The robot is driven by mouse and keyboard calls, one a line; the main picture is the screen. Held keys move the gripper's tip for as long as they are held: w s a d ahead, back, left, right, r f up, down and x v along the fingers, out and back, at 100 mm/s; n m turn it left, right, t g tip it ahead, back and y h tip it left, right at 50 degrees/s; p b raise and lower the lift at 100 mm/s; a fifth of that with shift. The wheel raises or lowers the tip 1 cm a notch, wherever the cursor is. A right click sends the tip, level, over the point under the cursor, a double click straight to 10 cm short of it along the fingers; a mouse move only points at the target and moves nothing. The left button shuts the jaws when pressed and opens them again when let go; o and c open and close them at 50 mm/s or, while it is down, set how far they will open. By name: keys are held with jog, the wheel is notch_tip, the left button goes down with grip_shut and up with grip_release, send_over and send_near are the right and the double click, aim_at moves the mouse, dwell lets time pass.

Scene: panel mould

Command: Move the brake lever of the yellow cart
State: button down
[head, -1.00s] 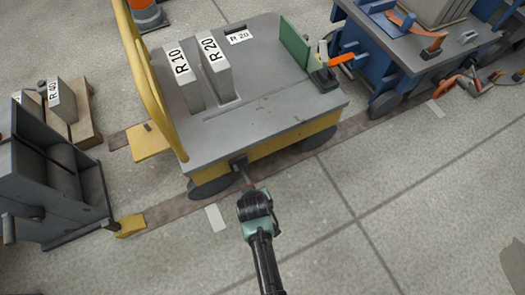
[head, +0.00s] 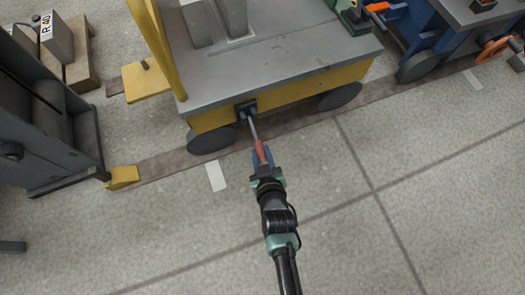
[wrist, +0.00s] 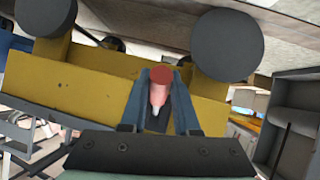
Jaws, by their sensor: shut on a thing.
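The yellow cart (head: 300,95) has a grey deck, a yellow side and dark wheels. Its brake lever (head: 253,130) is a thin metal rod with a red grip, reaching out from a black bracket (head: 246,108) on the side facing me. My gripper (head: 264,168) is shut on the red grip near its outer end. In the wrist view, the red grip (wrist: 159,88) lies between the two fingers, with the cart's yellow side (wrist: 110,80) behind it. The rod and bracket are mostly hidden there.
A brown floor strip (head: 165,165) runs under the cart. A dark grey machine (head: 50,125) stands at left, with a yellow block (head: 122,177) by its foot. A blue cart (head: 430,40) is at upper right. The floor in front is clear.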

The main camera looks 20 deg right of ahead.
jog(key=shift+w+f+b, duration=0.1)
jog(key=shift+w+b, duration=0.05)
jog(key=shift+b, duration=0.2)
jog(key=c, duration=0.7)
grip_release()
jog(key=shift+o, duration=0.2)
jog(key=p+v, duration=0.7)
jog(key=v, duration=0.6)
jog(key=shift+f+p, duration=0.3)
jog(key=shift+p, duration=0.1)
